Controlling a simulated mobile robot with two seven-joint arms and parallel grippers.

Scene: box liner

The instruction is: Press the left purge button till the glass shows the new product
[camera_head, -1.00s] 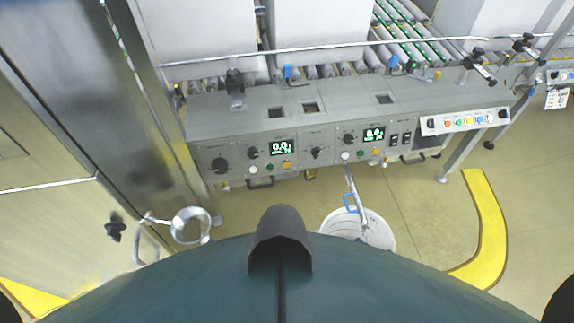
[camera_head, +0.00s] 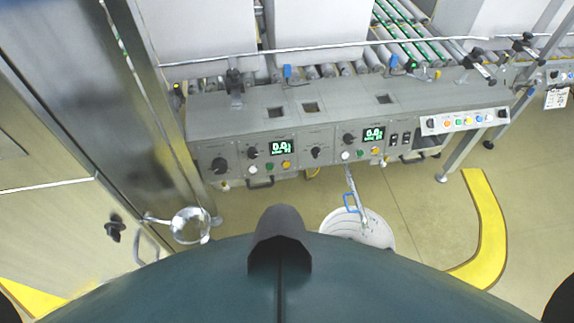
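A grey control panel (camera_head: 316,152) has two lit displays. The left display (camera_head: 282,148) reads about 0.0. Below it sit a white button (camera_head: 253,169), a green button (camera_head: 270,167) and a yellow button (camera_head: 286,164). The right display (camera_head: 374,134) has a similar white, green and yellow row under it. Labels are too small to read, so I cannot tell which button is the purge. A round, shiny, glass-like disc (camera_head: 190,225) in a ring sticks out at the cabinet on the left; its contents are unclear. Neither of my grippers is in view.
A white bucket (camera_head: 376,232) stands on the floor under a pipe (camera_head: 354,190). A steel cabinet (camera_head: 60,190) with a dark knob stands at left. A roller conveyor (camera_head: 410,45) runs behind the panel. A yellow curved barrier (camera_head: 488,230) is at right.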

